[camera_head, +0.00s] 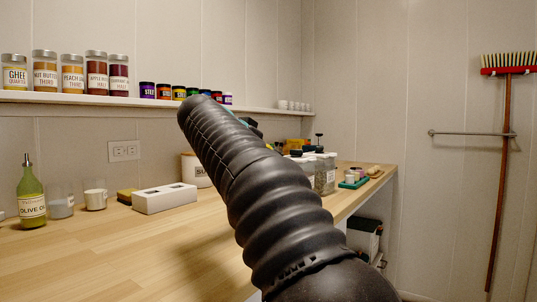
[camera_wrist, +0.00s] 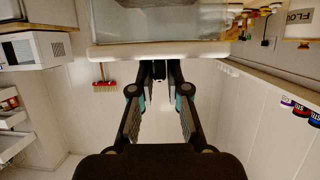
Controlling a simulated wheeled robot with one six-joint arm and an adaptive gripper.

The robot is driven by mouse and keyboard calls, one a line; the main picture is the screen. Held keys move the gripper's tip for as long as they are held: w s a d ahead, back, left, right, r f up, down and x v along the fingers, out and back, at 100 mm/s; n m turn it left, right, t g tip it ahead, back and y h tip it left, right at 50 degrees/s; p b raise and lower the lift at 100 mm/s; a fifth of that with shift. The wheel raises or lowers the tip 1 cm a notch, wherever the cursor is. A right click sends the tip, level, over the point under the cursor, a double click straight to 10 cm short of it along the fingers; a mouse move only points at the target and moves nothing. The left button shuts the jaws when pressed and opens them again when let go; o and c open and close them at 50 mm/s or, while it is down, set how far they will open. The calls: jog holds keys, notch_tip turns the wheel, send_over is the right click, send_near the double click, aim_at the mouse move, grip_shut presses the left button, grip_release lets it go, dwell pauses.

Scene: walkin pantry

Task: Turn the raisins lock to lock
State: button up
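In the wrist view, which looks upside down, a clear container (camera_wrist: 160,25) with a white lid (camera_wrist: 160,51) fills the top middle. A small dark knob (camera_wrist: 159,70) stands out from the lid. My gripper (camera_wrist: 160,76) has its two fingertips on either side of the knob, with what look like narrow gaps. In the head view, clear labelled containers (camera_head: 325,173) stand on the counter behind my arm, one topped by a black knob (camera_head: 318,141). I cannot read which label says raisins. My arm hides my gripper there.
The wooden counter (camera_head: 110,235) holds an olive oil bottle (camera_head: 32,196), cups, a white block (camera_head: 165,198) and a green tray (camera_head: 353,183). A shelf (camera_head: 60,98) with several jars runs above. A broom (camera_head: 505,130) hangs on the right wall. Floor is open at right.

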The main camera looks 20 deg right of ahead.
jog(key=shift+o, duration=1.3)
jog(key=v, duration=1.2)
jog(key=shift+w+f, duration=0.1)
